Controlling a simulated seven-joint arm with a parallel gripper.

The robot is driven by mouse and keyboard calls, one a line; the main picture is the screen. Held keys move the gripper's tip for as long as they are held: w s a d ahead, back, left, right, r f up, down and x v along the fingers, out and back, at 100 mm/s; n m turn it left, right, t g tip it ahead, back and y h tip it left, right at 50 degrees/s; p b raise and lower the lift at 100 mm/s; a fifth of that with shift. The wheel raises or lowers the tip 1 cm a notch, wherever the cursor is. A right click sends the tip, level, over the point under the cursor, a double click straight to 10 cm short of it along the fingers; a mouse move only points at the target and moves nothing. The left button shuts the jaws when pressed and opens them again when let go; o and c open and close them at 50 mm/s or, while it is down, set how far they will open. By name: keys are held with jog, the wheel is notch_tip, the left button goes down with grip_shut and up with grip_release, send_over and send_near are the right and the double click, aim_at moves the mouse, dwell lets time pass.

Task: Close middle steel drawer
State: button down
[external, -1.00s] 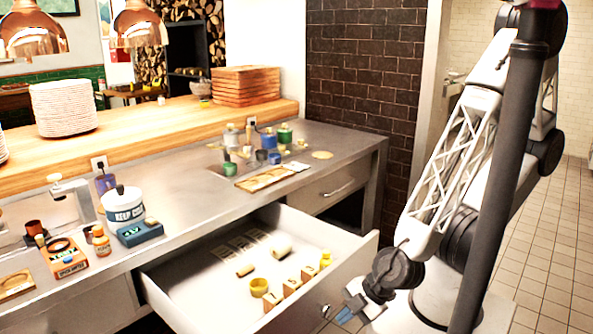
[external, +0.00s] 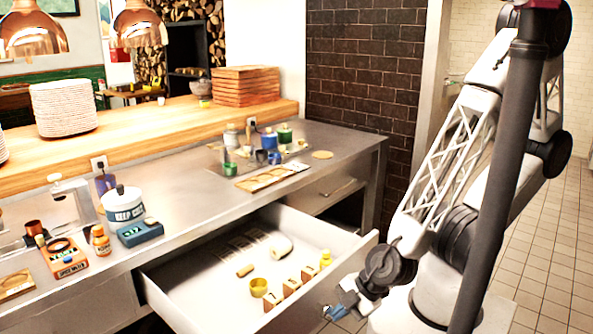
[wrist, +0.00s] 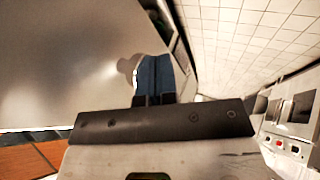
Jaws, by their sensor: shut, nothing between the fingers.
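The middle steel drawer (external: 205,290) is pulled far out from under the counter, with its inside showing. In the wrist view, the blue fingers (wrist: 155,75) are shut together and hold nothing. A smooth grey surface (wrist: 70,60), which looks like the drawer front, fills the left of that view. A pale round knob-like part (wrist: 126,66) sits right beside the fingertips. I cannot tell whether they touch it.
The drawer holds a yellow cup (external: 259,287), several small blocks and a white roll (external: 280,248). Another drawer (external: 325,195) at the right is closed. Bottles, boxes and a white tub (external: 123,205) stand on the counter. Tiled floor is open at the right.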

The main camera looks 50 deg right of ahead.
jog(key=shift+w, duration=0.1)
send_over(237, 266)
jog(key=shift+s+a, duration=0.1)
jog(key=shift+s, duration=0.35)
jog(key=shift+w, duration=0.5)
dwell(1.6)
jog(key=shift+w+r, duration=0.1)
jog(key=shift+s, duration=0.2)
dwell(0.4)
jog(key=shift+s+f, duration=0.2)
jog(key=shift+s, duration=1.9)
jog(key=v, duration=1)
